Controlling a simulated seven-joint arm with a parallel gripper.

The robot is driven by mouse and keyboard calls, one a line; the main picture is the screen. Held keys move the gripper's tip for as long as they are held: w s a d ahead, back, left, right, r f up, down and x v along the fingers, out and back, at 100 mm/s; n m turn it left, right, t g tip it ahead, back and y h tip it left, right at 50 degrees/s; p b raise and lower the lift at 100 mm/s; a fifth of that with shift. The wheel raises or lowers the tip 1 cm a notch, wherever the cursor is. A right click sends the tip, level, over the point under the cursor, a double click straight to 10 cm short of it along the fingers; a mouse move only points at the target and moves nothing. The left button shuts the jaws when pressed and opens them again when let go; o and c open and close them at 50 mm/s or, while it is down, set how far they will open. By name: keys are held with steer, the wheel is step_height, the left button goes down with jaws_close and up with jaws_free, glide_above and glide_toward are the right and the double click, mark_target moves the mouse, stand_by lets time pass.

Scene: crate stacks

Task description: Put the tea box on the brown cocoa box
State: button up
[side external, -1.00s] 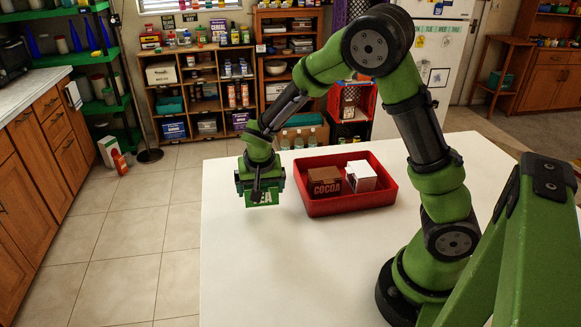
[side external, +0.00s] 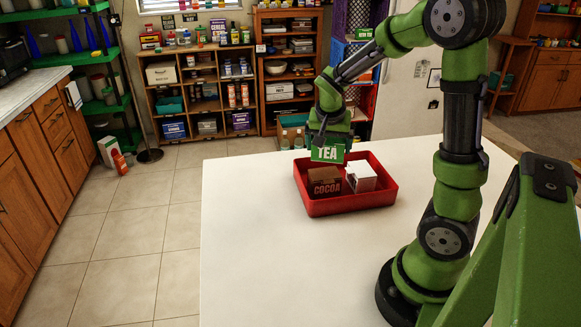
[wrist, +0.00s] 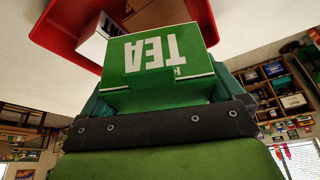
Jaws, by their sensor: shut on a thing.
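The green tea box (side external: 327,154) with white "TEA" lettering is held by my gripper (side external: 328,143), which is shut on it. It hangs in the air over the back part of the red crate, above and slightly behind the brown cocoa box (side external: 324,187). The cocoa box sits in the crate, its "COCOA" side facing the external camera. In the wrist view the tea box (wrist: 160,58) fills the middle, and part of the brown cocoa box (wrist: 155,14) shows beyond it. The tea box looks apart from the cocoa box.
The red crate (side external: 345,207) stands on the white table (side external: 250,250). A white box (side external: 361,176) sits in the crate to the right of the cocoa box, close beside it. The table left of the crate is clear. Shelves (side external: 205,95) stand on the floor beyond the table.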

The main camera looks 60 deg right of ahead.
mark_target(328, 141)
steer(key=shift+f, duration=2.85)
steer(key=shift+f, duration=0.15)
steer(key=o, duration=0.7)
steer(key=shift+o, duration=0.2)
steer(key=v, duration=1.2)
steer(key=shift+w, duration=0.1)
steer(key=s+a+r+n+t+y, duration=0.2)
steer(key=s+a+r+n+y, duration=0.1)
steer(key=a, duration=0.7)
steer(key=s+a+r+n+t+y, duration=0.3)
steer(key=a+n, duration=0.3)
steer(key=a, duration=0.3)
steer(key=shift+s+a, duration=0.35)
steer(key=shift+s, duration=0.15)
